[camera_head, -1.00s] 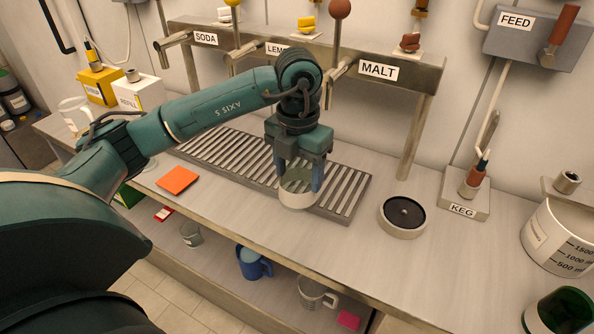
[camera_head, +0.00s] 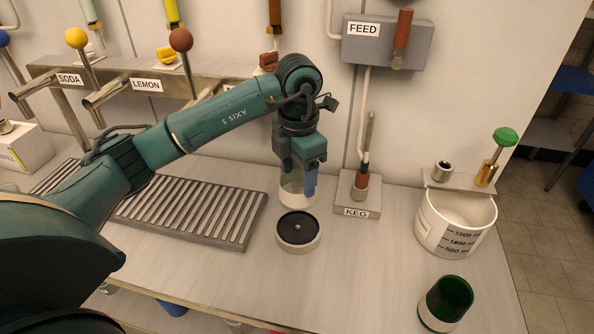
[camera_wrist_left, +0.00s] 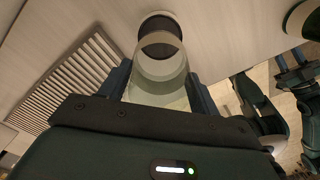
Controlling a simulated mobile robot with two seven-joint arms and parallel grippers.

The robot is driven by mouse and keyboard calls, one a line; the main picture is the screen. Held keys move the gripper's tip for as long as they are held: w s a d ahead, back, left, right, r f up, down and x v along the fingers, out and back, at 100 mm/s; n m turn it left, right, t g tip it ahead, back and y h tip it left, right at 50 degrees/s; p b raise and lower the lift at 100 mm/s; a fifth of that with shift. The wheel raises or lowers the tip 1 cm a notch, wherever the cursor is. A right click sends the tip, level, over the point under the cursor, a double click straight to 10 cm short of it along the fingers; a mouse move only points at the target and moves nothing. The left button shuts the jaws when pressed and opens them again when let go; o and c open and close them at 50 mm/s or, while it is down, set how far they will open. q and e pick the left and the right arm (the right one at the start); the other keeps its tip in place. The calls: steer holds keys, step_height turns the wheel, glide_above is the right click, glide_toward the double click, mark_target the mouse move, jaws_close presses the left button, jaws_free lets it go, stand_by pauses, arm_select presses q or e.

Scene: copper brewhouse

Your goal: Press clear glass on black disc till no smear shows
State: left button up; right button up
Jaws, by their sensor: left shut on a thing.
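My left gripper (camera_head: 298,192) is shut on the clear glass (camera_head: 291,187) and holds it between its fingers above the counter. In the head view the glass shows just behind the black disc (camera_head: 299,229), which sits in a round pale base. In the left wrist view the glass (camera_wrist_left: 160,88) is between the fingers, and its far rim overlaps the disc (camera_wrist_left: 160,24) in the picture. I cannot tell whether they touch. No smear can be made out on the glass.
The KEG tap block (camera_head: 358,197) stands close behind and right of the disc. A slatted drip tray (camera_head: 190,210) lies to the left. A measuring tub (camera_head: 455,222) and a green glass (camera_head: 446,302) stand at the right. The counter in front of the disc is clear.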

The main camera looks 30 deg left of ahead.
steer(key=shift+s, duration=0.1)
